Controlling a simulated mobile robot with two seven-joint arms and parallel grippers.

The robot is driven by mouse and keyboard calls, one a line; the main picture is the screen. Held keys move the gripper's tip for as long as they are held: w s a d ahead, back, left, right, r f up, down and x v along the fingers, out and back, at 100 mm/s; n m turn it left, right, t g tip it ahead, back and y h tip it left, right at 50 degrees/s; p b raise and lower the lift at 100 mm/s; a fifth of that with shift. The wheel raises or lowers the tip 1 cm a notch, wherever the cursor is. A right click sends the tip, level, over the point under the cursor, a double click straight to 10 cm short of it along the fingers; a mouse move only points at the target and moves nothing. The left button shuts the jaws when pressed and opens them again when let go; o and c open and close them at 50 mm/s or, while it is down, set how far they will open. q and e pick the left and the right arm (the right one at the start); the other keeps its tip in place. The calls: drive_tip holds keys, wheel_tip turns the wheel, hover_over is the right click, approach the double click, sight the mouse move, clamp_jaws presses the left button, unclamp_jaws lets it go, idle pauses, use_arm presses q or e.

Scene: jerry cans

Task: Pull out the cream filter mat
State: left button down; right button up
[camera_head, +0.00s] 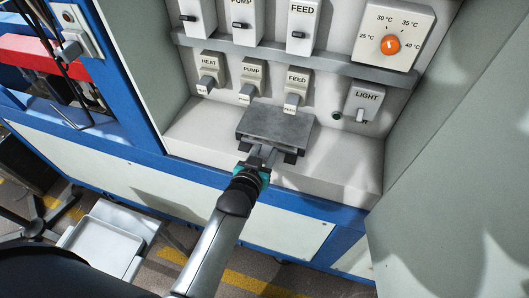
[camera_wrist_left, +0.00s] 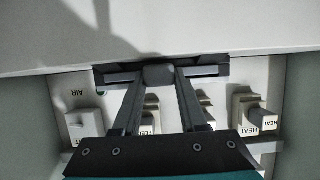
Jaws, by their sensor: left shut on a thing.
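A dark grey flat box (camera_head: 272,125) sits on the pale ledge below the lower row of labelled switches. My left gripper (camera_head: 262,153) reaches the front of this box from below in the head view. In the left wrist view its two fingers (camera_wrist_left: 158,76) close on a small grey tab (camera_wrist_left: 158,74) in front of a dark slot-like part. I cannot make out a cream mat in either view; whether one lies inside the grey box is hidden. My right gripper is not in view.
Switches labelled HEAT (camera_head: 208,74), PUMP (camera_head: 251,80) and FEED (camera_head: 296,88) stand close behind the box. A LIGHT switch (camera_head: 364,102) and an orange temperature dial (camera_head: 390,45) are to the right. The ledge (camera_head: 340,165) is bare on the right. A pale tray (camera_head: 103,250) is lower left.

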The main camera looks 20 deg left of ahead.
use_arm(q)
drive_tip(key=shift+s+p, duration=0.45)
drive_tip(key=shift+s, duration=0.2)
idle(0.3)
drive_tip(key=s+p, duration=0.5)
drive_tip(key=s, duration=1)
drive_tip(key=shift+s+a+p, duration=0.25)
drive_tip(key=shift+a+p, duration=0.05)
drive_tip(key=shift+p, duration=0.1)
idle(1.3)
drive_tip(key=shift+w, duration=0.1)
